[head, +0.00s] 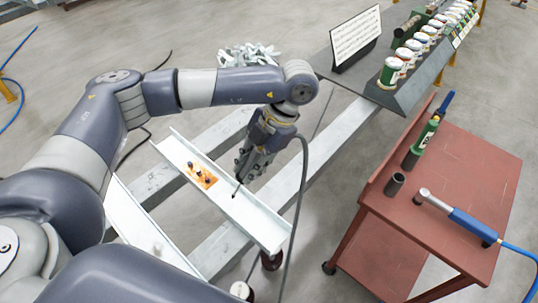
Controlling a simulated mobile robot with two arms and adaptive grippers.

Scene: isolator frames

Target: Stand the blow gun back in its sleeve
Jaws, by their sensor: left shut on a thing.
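My left gripper (246,166) is shut above the pale metal channel. It holds what looks like the blow gun, mostly hidden by the fingers. A thin dark nozzle (237,189) points down from the fingers, its tip close to the channel. A grey hose (303,180) hangs from near the wrist to the floor. A short dark open cylinder (396,184), which looks like the sleeve, stands upright on the red cart (465,175), to the right of the gripper. It looks empty. My right gripper is not in view.
The channel (225,200) carries an orange patch (201,176) with several dark studs. A blue-handled tool (470,224) with a hose lies in front. A grey bench (420,75) holds several jars and a sign (355,38).

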